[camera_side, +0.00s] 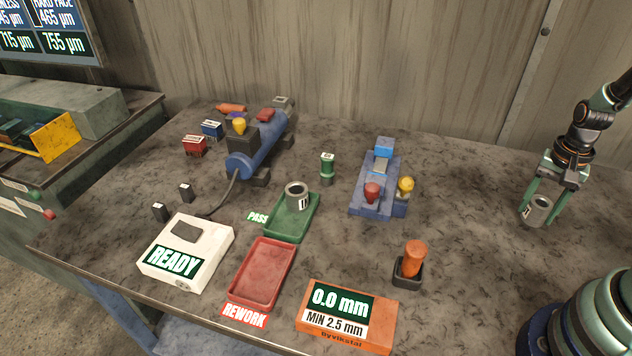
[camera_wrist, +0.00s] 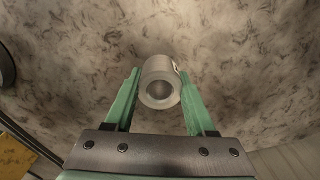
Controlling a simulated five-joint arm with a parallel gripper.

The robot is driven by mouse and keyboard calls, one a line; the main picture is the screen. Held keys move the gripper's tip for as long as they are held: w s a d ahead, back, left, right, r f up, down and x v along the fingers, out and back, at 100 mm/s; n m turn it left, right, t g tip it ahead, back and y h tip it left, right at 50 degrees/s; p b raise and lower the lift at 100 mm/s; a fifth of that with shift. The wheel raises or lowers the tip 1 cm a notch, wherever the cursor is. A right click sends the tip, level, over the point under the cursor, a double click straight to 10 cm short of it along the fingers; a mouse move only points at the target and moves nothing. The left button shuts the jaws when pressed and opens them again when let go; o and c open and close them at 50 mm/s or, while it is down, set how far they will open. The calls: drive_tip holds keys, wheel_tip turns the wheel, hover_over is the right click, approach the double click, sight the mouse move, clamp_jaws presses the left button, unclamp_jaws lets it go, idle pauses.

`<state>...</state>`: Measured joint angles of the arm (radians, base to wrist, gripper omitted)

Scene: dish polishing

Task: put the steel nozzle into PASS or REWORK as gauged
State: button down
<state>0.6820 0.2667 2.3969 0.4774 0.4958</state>
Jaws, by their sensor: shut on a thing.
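My gripper (camera_side: 545,207) is at the right of the side view, its green fingers shut on a grey steel nozzle (camera_side: 537,211). In the wrist view the nozzle (camera_wrist: 160,84) sits between the fingertips, its round open end facing the camera. The green PASS tray (camera_side: 287,226) is left of centre and has another grey cylindrical piece (camera_side: 297,195) in it. The red REWORK tray (camera_side: 262,273) in front of it is empty. The orange gauge box (camera_side: 347,318) reads 0.0 mm, MIN 2.5 mm. The white box (camera_side: 186,252) reads READY.
A blue fixture (camera_side: 375,190) with red and yellow knobs stands between the trays and my gripper. An orange-handled tool (camera_side: 411,260) stands in a dark holder. A green-and-white cylinder (camera_side: 327,168) and a blue cylindrical machine (camera_side: 258,147) stand farther left. The table around my gripper is clear.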

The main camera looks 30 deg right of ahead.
drive_tip(key=shift+f, duration=1.3)
drive_tip(key=shift+f, duration=0.1)
drive_tip(key=shift+c, duration=1.2)
unclamp_jaws()
wheel_tip(320, 180, up, 12)
drive_tip(key=w+a+r+n+t+h, duration=0.1)
drive_tip(key=w+a+r+n+t, duration=0.2)
drive_tip(key=w+a+r+n, duration=0.2)
drive_tip(key=a+r+n, duration=0.2)
drive_tip(key=a, duration=0.2)
drive_tip(key=shift+w+a+r+n, duration=0.25)
drive_tip(key=shift+w+a+n, duration=0.05)
drive_tip(key=shift+a, duration=0.1)
drive_tip(key=shift+o, duration=0.5)
drive_tip(key=a+r+n+t+y, duration=0.1)
drive_tip(key=a+r+n+t, duration=0.1)
drive_tip(key=a+r+n, duration=0.2)
drive_tip(key=a+n, duration=0.2)
drive_tip(key=a, duration=0.2)
drive_tip(key=shift+w+a+r+t, duration=0.15)
drive_tip(key=shift+a+r+t, duration=0.15)
drive_tip(key=shift+a+r, duration=0.1)
